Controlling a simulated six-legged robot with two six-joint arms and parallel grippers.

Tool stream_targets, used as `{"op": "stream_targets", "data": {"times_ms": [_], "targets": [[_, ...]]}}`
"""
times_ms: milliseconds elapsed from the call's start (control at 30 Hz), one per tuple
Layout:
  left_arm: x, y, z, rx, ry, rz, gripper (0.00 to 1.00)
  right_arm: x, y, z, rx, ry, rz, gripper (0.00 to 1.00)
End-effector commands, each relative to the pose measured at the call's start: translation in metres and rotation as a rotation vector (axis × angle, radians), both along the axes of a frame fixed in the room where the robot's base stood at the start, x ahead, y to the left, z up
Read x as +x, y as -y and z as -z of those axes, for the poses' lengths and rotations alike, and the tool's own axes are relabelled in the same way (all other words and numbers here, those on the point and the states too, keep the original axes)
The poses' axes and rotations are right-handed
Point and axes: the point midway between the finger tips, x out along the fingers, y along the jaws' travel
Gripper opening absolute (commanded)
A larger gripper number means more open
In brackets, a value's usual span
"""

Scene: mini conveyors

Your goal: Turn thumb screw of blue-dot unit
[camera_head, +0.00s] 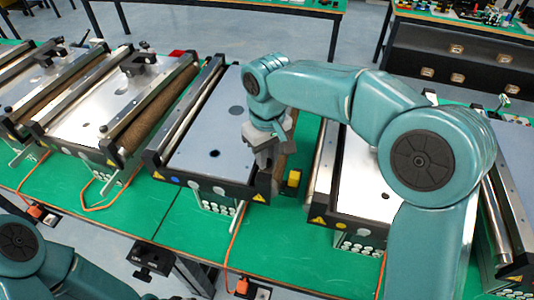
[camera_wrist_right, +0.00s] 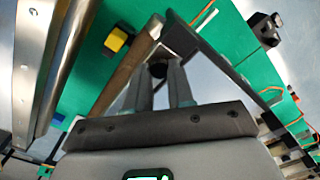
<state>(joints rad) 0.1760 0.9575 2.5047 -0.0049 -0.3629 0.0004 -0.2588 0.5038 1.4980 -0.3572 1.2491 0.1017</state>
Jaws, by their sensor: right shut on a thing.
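The blue-dot unit (camera_head: 205,130) is the mini conveyor in the middle of the head view, with a small blue dot on its dark front end. My right gripper (camera_head: 264,165) reaches down at its right front corner. In the right wrist view the gripper (camera_wrist_right: 159,74) is shut on the thumb screw (camera_wrist_right: 157,68), a dark knob that shows between the fingertips. The thumb screw is hidden behind the gripper in the head view. My left arm shows only in part at the lower left; its gripper is out of the picture.
Another conveyor (camera_head: 365,185) stands to the right, partly behind my right arm. A yellow-and-black block (camera_head: 292,180) sits in the gap between the two units. More conveyors (camera_head: 120,95) stand to the left. Orange cables lie on the green table (camera_head: 140,215).

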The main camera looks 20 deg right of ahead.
Motion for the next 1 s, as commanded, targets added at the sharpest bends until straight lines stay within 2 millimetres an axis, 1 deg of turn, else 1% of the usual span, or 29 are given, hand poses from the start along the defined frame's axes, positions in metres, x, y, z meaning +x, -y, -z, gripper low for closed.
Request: {"op": "stream_targets", "data": {"times_ms": [33,300,500,733,1000], "targets": [[0.0000,-0.0001,0.0013,0.000,0.000,0.000,0.43,-0.0037,-0.0010,0.0049,-0.002,-0.019,0.038,0.00],[0.0000,0.0000,0.0029,0.000,0.000,0.000,0.43,-0.0039,-0.0009,0.0048,-0.004,-0.020,0.252,0.00],[0.0000,0.0000,0.0036,0.000,0.000,0.000,0.43,-0.0039,-0.0009,0.0047,-0.005,-0.019,0.361,0.00],[0.0000,0.0000,0.0041,0.000,0.000,0.000,0.43,-0.0039,-0.0009,0.0044,-0.005,-0.019,0.429,0.00],[0.0000,0.0000,0.0041,0.000,0.000,0.000,0.43,-0.0039,-0.0008,0.0042,-0.005,-0.019,0.449,0.00]]}}
